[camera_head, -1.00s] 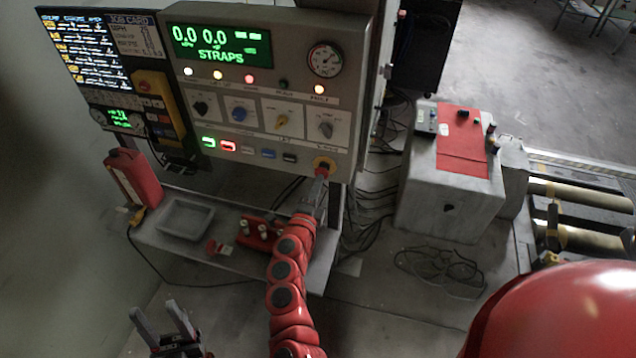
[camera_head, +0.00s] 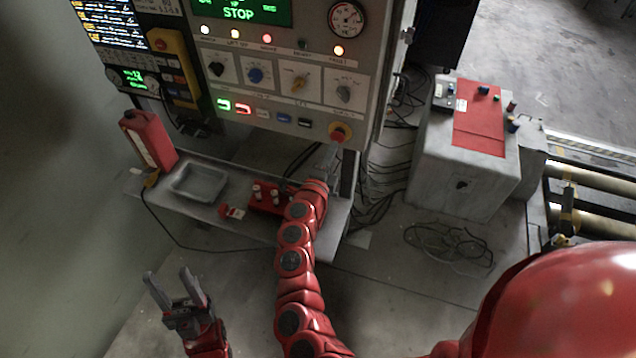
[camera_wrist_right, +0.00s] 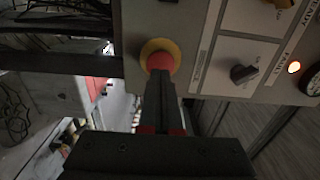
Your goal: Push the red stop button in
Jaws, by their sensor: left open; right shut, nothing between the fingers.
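The red stop button (camera_head: 338,135) sits on a yellow ring at the lower right corner of the control panel (camera_head: 318,112). In the right wrist view the button (camera_wrist_right: 160,61) shows just past my fingertips. My right gripper (camera_head: 330,152) is shut and empty, with its tips at the button's lower side; they look to be touching it or very close. In the wrist view the shut fingers (camera_wrist_right: 160,85) cover the button's lower part. The green display (camera_head: 240,12) reads STOP. My left gripper (camera_head: 172,285) is open and empty, low at the left, away from the panel.
Below the panel a shelf (camera_head: 215,212) holds a grey tray (camera_head: 198,183), a red can (camera_head: 150,140) and a red block with pegs (camera_head: 268,199). A grey cabinet with a red top (camera_head: 478,120) and rollers (camera_head: 590,205) stand at the right. Cables lie on the floor between.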

